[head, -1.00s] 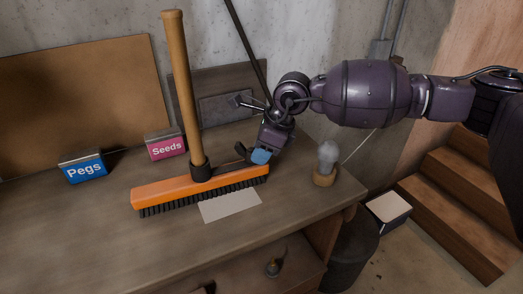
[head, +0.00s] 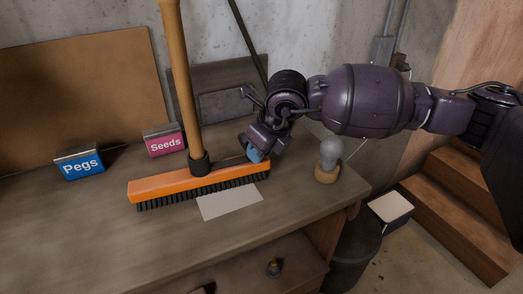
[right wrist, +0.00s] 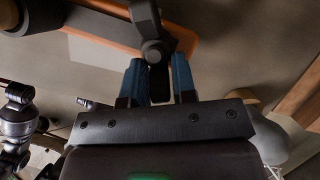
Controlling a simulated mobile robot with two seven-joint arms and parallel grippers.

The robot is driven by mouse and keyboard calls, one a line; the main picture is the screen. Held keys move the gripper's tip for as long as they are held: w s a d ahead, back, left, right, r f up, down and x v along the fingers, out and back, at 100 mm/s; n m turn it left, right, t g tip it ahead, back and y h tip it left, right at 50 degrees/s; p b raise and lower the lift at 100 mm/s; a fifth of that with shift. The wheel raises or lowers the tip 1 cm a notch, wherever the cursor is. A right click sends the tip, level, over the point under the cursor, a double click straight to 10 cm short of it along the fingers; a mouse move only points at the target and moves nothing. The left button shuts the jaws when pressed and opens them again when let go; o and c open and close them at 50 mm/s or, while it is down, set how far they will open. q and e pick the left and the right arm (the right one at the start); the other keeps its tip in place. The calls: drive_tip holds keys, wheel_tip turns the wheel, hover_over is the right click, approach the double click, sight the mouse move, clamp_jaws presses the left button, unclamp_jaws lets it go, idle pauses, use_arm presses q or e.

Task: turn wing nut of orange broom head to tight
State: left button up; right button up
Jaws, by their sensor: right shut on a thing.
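The orange broom head (head: 165,184) lies bristles down on the workbench, with its wooden handle (head: 180,75) upright in a black socket (head: 199,163). The broom head also shows at the top of the right wrist view (right wrist: 110,42). My right gripper (head: 254,155) is low behind the right part of the head. In the right wrist view its blue fingers (right wrist: 158,72) are shut on one wing of the dark wing nut (right wrist: 153,48); the other wing points up and away. The gripper mostly hides the nut in the head view. My left gripper is not in view.
A blue Pegs box (head: 79,165) and a pink Seeds box (head: 164,142) stand behind the broom. A bulb on a wooden base (head: 327,171) stands to the right. A pale sheet (head: 230,202) lies in front. The front left of the bench (head: 70,235) is clear.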

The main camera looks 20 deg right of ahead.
drive_tip(key=m, duration=0.2)
drive_tip(key=a+m+t+h, duration=0.1)
drive_tip(key=m, duration=0.2)
drive_tip(key=shift+s+h+b, duration=0.15)
drive_tip(key=shift+h+b, duration=0.15)
drive_tip(key=shift+b, duration=0.05)
idle(1.1)
drive_tip(key=o, duration=0.9)
drive_tip(key=shift+o, duration=0.2)
drive_tip(key=shift+r, duration=0.1)
drive_tip(key=v, duration=1)
drive_tip(key=shift+r, duration=0.3)
drive_tip(key=shift+s, duration=0.15)
